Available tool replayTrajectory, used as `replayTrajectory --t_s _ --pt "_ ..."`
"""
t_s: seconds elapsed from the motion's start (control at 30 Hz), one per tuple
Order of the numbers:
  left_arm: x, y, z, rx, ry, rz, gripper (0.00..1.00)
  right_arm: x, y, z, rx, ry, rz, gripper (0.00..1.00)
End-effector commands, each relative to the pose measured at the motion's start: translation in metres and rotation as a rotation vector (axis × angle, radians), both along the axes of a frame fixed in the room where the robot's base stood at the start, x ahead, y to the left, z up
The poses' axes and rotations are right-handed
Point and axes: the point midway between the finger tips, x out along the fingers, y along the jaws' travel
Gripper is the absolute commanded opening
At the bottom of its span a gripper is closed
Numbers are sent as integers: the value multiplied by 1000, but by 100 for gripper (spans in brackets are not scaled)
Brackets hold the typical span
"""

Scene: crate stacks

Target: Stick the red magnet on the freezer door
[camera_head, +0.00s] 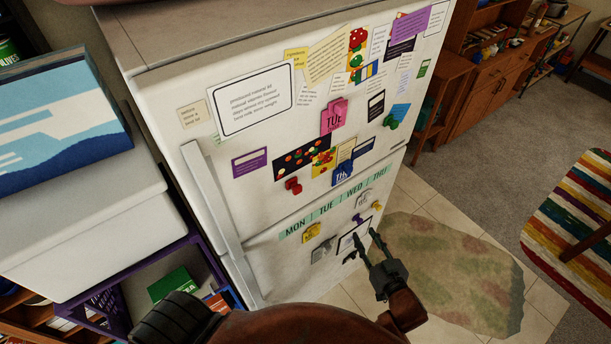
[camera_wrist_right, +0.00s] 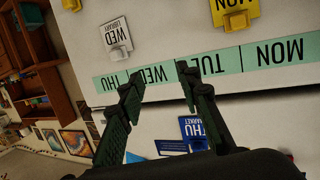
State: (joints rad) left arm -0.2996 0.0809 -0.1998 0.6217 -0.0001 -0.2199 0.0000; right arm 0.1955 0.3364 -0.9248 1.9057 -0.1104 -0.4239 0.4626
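A small red magnet (camera_head: 293,185) sits on the upper door (camera_head: 220,125) of the white refrigerator, below a dark dotted card. A small red bit (camera_wrist_right: 290,156) at the lower right of the right wrist view may be the same magnet, but I cannot tell. My right gripper (camera_head: 366,236) is in front of the lower door (camera_head: 270,262), apart from the red magnet. In the right wrist view its two fingers (camera_wrist_right: 158,70) are spread with nothing between them, over the weekday strip. My left gripper is not in view.
The weekday strip (camera_head: 333,206) tops the lower door. Notes and other magnets crowd the upper door, including a blue THU magnet (camera_head: 343,174). A long handle (camera_head: 212,205) runs down the left edge. A white box (camera_head: 80,225) stands left; rug and floor lie right.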

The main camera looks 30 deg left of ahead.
Motion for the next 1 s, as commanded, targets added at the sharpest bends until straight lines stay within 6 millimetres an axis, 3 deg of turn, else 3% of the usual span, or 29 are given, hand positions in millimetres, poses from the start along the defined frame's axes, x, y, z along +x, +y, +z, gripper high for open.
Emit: replayTrajectory --t_s 0.03,0.1,0.2,0.33,0.43,0.57,1.0 --pt "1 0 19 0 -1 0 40 -18 17 53 33 -33 51 32" --pt "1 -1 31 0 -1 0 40 -45 37 104 75 -62 114 32" --pt "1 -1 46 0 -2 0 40 -84 56 164 128 -93 196 32" --pt "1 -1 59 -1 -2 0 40 -124 68 217 176 -111 275 32" --pt "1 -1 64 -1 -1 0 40 -142 72 238 197 -117 310 32" --pt "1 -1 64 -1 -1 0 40 -150 76 247 209 -119 328 32" --pt "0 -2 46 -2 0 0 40 -130 126 246 210 -122 328 32"
